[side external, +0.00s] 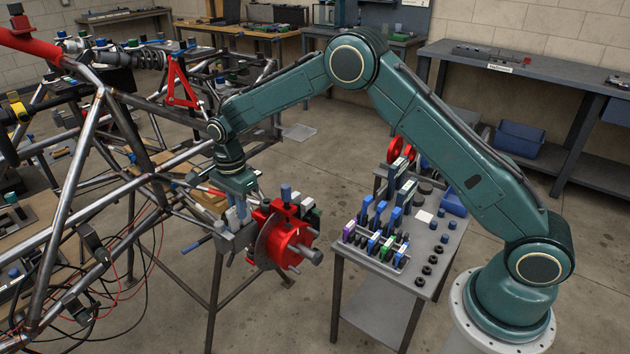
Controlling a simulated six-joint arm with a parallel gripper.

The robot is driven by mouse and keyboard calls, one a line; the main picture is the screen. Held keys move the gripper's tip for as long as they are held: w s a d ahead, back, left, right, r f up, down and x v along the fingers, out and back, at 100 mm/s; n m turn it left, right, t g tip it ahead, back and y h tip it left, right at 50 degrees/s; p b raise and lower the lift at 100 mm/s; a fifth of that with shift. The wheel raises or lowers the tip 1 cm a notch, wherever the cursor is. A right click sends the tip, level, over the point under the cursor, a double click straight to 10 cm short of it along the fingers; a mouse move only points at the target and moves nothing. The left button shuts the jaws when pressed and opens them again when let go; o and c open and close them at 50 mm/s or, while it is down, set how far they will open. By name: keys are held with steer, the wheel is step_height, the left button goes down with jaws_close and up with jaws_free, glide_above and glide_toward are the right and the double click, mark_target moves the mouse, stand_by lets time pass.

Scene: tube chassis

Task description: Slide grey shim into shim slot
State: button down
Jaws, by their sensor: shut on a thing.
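My gripper (241,218) points down at the left side of the red hub assembly (287,240), low over a grey bracket block (236,240). Its jaws are shut on a small piece, the grey shim, which is mostly hidden between the fingers and the block. I cannot tell how far the shim is in the slot or whether it touches it. The shim slot itself is too small and covered to make out.
The tube chassis (62,200) with loose cables fills the left. A small table (345,252) with a rack of coloured parts stands right of the hub. A blue-topped post (286,192) and several blocks crowd the gripper's right. Benches line the back; open floor lies in front.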

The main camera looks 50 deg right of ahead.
mark_target(241, 227)
steer(key=shift+f, duration=1.65)
stand_by(1.3)
steer(key=shift+r, duration=0.9)
steer(key=shift+f, duration=1.05)
stand_by(1.3)
steer(key=shift+r, duration=0.2)
steer(key=shift+r, duration=0.85)
stand_by(0.8)
